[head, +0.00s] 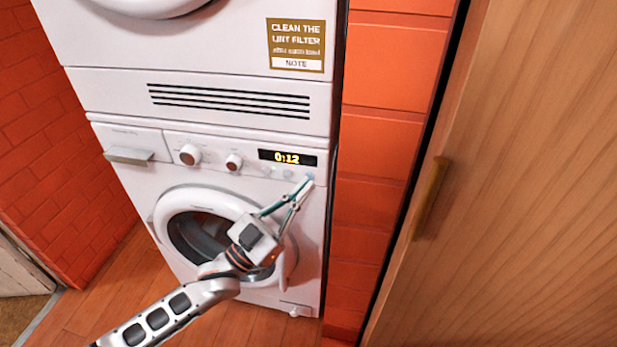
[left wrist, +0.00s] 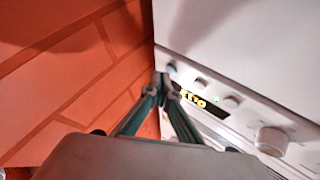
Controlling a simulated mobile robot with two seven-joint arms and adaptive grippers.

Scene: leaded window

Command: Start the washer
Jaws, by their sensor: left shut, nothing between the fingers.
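The white washer (head: 140,178) stands below a stacked white machine. Its panel has two knobs (head: 190,154), a lit display (head: 287,158) reading 0:12, and small buttons (head: 287,174) under the display. The round door (head: 200,190) looks closed. My left gripper (head: 307,181) is shut and empty, its fingertips at the rightmost button below the display; in the head view they partly cover it. In the left wrist view the shut fingertips (left wrist: 161,82) are close to the end button (left wrist: 172,68); I cannot tell whether they touch. The display (left wrist: 192,98) also shows there. My right gripper is out of view.
The upper machine (head: 110,85) carries a lint filter note (head: 296,45). An orange brick wall (head: 385,140) lies just right of the washer, and a wooden door or cabinet front (head: 520,180) with a handle (head: 431,198) is further right. Wooden floor (head: 110,285) is open at the lower left.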

